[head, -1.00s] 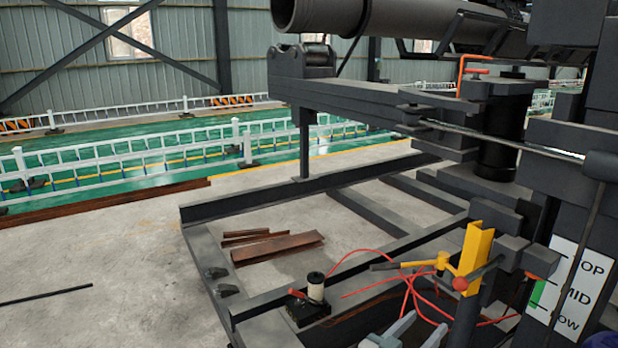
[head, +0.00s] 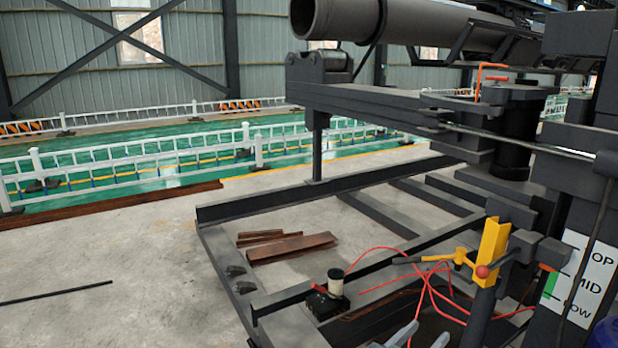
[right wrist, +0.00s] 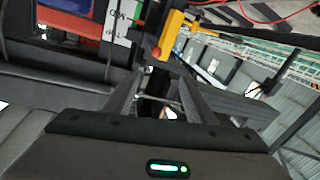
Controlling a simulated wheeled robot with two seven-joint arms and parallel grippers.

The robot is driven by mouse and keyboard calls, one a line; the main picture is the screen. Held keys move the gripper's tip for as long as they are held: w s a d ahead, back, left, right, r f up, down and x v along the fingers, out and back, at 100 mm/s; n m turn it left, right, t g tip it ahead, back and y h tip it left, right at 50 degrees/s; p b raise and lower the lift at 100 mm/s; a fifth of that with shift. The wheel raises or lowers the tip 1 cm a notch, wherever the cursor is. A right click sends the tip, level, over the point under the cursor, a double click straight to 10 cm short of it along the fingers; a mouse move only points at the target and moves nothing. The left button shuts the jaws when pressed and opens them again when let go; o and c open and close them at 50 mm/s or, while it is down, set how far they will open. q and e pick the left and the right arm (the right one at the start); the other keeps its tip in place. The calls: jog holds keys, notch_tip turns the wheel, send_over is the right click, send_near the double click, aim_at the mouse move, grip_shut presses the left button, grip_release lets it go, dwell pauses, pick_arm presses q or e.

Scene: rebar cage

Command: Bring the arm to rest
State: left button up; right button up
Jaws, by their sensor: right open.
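My right gripper (head: 420,340) shows at the bottom edge of the head view, with only its two grey finger ends in the picture. In the right wrist view my right gripper (right wrist: 157,88) is open, its fingers apart with nothing between them. A yellow bracket with a lever and red ball (head: 492,250) stands beyond it, up and to the right in the head view. The same yellow bracket (right wrist: 170,35) shows past the fingertips in the right wrist view. My left gripper is in neither view.
A dark steel frame (head: 330,185) fills the middle and right. Rusty steel pieces (head: 290,247) lie on the floor. Open concrete is at left (head: 110,255).

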jog(key=a+f+n+y, duration=0.3)
jog(key=f+n+y, duration=0.25)
jog(key=f, duration=1.65)
jog(key=s+a+f+n+g+y, duration=0.1)
jog(key=s+f, duration=0.3)
jog(key=f, duration=0.4)
jog(key=s+a+f+n+g+y, duration=0.1)
jog(key=s+f+n+g+y, duration=0.1)
jog(key=s+f, duration=0.35)
jog(key=s+f+n+g+y, duration=0.1)
jog(key=s+f, duration=0.2)
jog(key=f, duration=0.6)
jog(key=s+f+g+y, duration=0.1)
jog(key=s+f+g, duration=0.1)
jog(key=s+f, duration=0.7)
jog(key=s+f+g+y, duration=0.2)
jog(key=s+f, duration=0.5)
jog(key=s, duration=0.5)
jog(key=s+d+f+g, duration=0.1)
jog(key=s+f, duration=0.1)
jog(key=s, duration=0.6)
jog(key=s+d+f+g, duration=0.1)
jog(key=s+d+f, duration=0.1)
jog(key=s, duration=0.5)
jog(key=s+d+f+g, duration=0.1)
jog(key=s+d+f, duration=0.1)
jog(key=s, duration=0.6)
jog(key=shift+s+d+f, duration=0.25)
jog(key=shift+s+f, duration=0.1)
jog(key=shift+f, duration=0.05)
